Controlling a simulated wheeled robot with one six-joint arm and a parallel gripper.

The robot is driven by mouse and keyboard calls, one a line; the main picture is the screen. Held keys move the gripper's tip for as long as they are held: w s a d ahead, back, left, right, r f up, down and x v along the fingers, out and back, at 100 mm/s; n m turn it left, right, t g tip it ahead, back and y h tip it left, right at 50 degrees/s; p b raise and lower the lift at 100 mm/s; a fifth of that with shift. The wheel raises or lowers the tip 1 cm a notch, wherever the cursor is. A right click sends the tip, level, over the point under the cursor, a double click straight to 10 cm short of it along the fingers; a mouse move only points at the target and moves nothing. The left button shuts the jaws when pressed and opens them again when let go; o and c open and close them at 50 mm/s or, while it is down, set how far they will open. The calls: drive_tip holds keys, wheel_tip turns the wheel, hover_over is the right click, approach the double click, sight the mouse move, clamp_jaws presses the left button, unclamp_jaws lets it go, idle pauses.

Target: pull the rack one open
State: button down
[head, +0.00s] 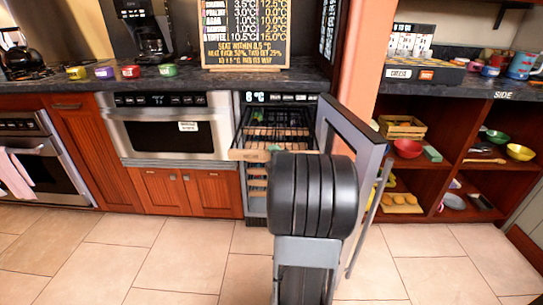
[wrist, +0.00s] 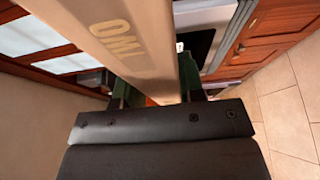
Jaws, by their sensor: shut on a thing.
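The wine cooler stands open, with wooden-fronted racks inside. One rack's pale wooden front (head: 250,155) sticks out toward me, in front of another wooden front (head: 262,132) set higher and further back. In the head view, my dark arm hides most of the gripper and the right part of the protruding rack.
The cooler's glass door (head: 350,135) is swung wide open at the right of my arm, its long handle (head: 367,220) facing outward. A microwave drawer (head: 170,133) is to the left. The tiled floor (head: 150,255) is clear.

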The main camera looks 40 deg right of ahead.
drive_tip(key=shift+s+d, duration=0.1)
drive_tip(key=c, duration=0.9)
unclamp_jaws()
drive_tip(key=shift+o, duration=0.9)
drive_tip(key=shift+s+a, duration=0.25)
drive_tip(key=shift+s, duration=0.15)
drive_tip(key=b+v, duration=0.5)
drive_tip(key=v, duration=0.7)
drive_tip(key=shift+s+b, duration=0.35)
drive_tip(key=shift+a, duration=0.15)
